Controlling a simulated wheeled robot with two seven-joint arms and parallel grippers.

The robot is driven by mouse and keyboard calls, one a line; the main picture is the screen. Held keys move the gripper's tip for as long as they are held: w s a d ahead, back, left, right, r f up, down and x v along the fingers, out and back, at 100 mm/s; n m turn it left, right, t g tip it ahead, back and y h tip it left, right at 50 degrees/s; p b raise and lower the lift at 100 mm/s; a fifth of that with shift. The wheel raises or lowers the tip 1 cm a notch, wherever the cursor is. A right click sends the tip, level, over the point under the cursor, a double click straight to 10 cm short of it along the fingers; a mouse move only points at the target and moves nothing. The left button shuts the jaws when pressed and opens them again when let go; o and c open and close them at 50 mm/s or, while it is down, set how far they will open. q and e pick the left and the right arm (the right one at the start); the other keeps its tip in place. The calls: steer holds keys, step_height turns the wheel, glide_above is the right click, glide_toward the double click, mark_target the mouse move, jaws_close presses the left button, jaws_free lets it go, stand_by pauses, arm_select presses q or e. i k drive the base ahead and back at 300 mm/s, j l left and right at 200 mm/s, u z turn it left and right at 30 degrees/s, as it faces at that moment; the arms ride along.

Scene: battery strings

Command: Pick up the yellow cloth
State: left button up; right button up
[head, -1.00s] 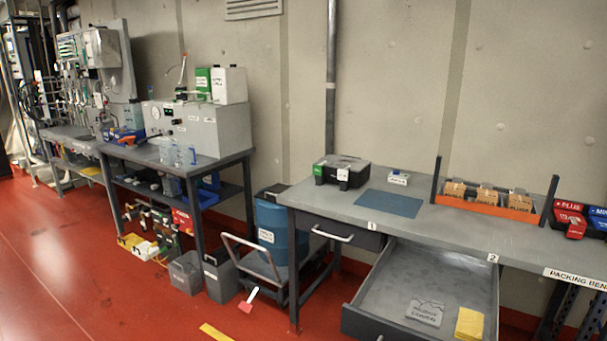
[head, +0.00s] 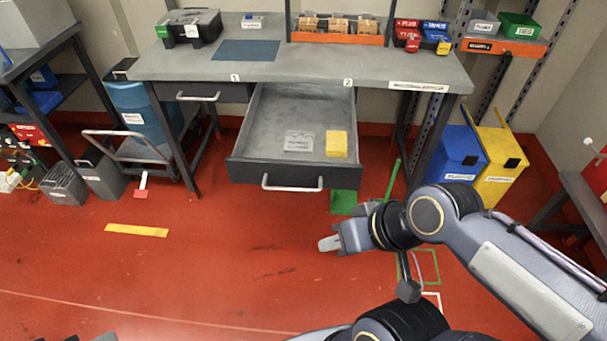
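The yellow cloth (head: 337,144) lies folded flat in the open drawer 2 (head: 270,150) of the packing bench, near its front right. A grey labelled piece (head: 299,141) lies beside it on the left. My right gripper (head: 328,243) is in front of and below the drawer, over the red floor, apart from the cloth. It points left, and its finger gap cannot be made out. My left gripper cannot be made out; only small grey parts show at the bottom left edge.
The bench top (head: 300,66) holds a black toolbox (head: 190,28), a blue mat (head: 245,50) and an orange rack (head: 338,38). Blue (head: 460,155) and yellow (head: 497,165) bins stand right of the bench. A cart (head: 135,150) stands left.

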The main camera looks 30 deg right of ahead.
mark_target(336, 142)
steer(key=l+z, duration=0.1)
steer(key=z, duration=0.25)
steer(key=l+z, duration=0.1)
steer(key=z, duration=0.25)
steer(key=l+z, duration=0.1)
steer(key=z, duration=0.25)
steer(key=k+l, duration=0.05)
